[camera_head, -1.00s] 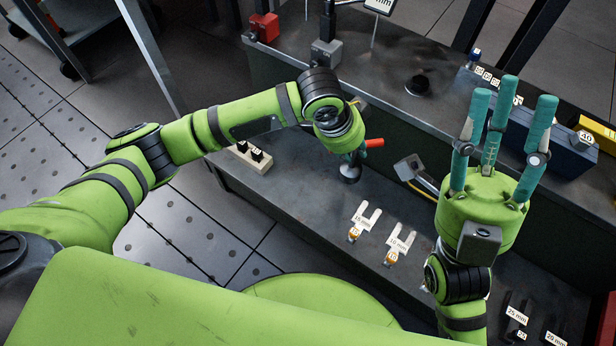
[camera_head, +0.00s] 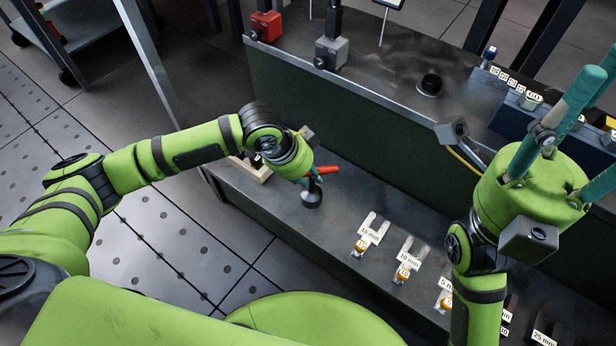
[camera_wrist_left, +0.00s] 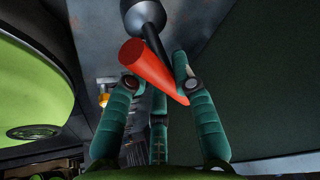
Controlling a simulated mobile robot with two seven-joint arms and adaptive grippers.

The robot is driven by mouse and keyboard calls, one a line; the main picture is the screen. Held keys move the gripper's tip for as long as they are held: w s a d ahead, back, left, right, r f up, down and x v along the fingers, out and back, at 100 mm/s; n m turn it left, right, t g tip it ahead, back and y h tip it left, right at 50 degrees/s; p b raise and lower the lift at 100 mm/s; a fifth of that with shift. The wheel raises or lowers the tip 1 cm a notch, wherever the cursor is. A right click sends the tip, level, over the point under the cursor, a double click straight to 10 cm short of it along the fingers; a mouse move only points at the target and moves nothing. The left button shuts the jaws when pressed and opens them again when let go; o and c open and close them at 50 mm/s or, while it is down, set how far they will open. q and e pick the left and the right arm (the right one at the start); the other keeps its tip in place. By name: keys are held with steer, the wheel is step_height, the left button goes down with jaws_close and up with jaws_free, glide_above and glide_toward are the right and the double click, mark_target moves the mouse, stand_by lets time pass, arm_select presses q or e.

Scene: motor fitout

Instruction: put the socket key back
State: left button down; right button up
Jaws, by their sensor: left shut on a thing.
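My left gripper (camera_head: 308,180) is shut on the socket key, which has a red handle (camera_head: 328,170) and a dark rounded end (camera_head: 312,198). It holds the key over the lower bench shelf. Whether the dark end touches the shelf I cannot tell. My right gripper (camera_head: 570,120) is at the right edge, its teal fingers spread apart and empty, partly cut off by the frame.
A pale block with dark pieces (camera_head: 258,172) stands left behind my left gripper. Labelled forked holders, 15 mm (camera_head: 370,235) and 10 mm (camera_head: 408,256), lie to the right on the shelf. A dark panel (camera_head: 340,120) rises behind. A blue box (camera_head: 510,115) sits on the upper bench.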

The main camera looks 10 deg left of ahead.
arm_select(q)
steer(key=shift+r, duration=0.15)
steer(key=c, duration=1)
jaws_free()
steer(key=shift+f, duration=0.2)
steer(key=shift+c, duration=0.2)
